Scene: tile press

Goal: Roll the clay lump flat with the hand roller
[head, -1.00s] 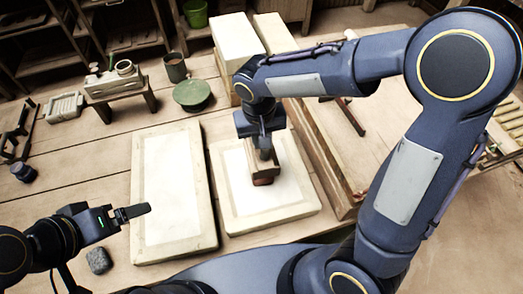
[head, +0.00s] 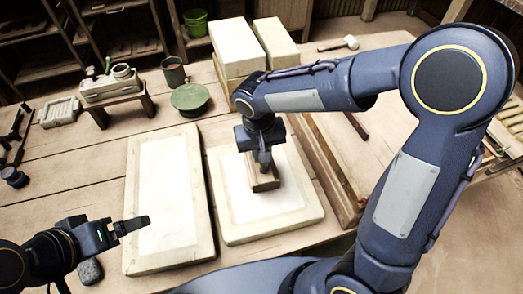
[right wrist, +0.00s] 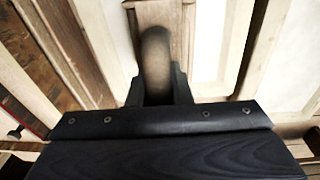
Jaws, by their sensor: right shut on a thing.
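My right gripper (head: 262,158) is shut on the handle of a wooden tool (head: 264,180), which I take to be the hand roller. The tool is over the white slab (head: 299,206) on the right; I cannot tell whether it touches the slab. In the right wrist view its rounded handle (right wrist: 155,60) sits between the fingers, above a wooden block. No clay lump shows now; it may be hidden under the tool. My left gripper (head: 133,225) is empty, near the left white slab (head: 165,200); its fingers are seen edge-on.
A wooden board (head: 333,165) lies right of the slab. Pale blocks (head: 237,45) stand behind. A green round lid (head: 190,99), a dark cup (head: 173,70) and a small bench (head: 118,104) are at the back left. A dark stone (head: 90,271) lies near my left arm.

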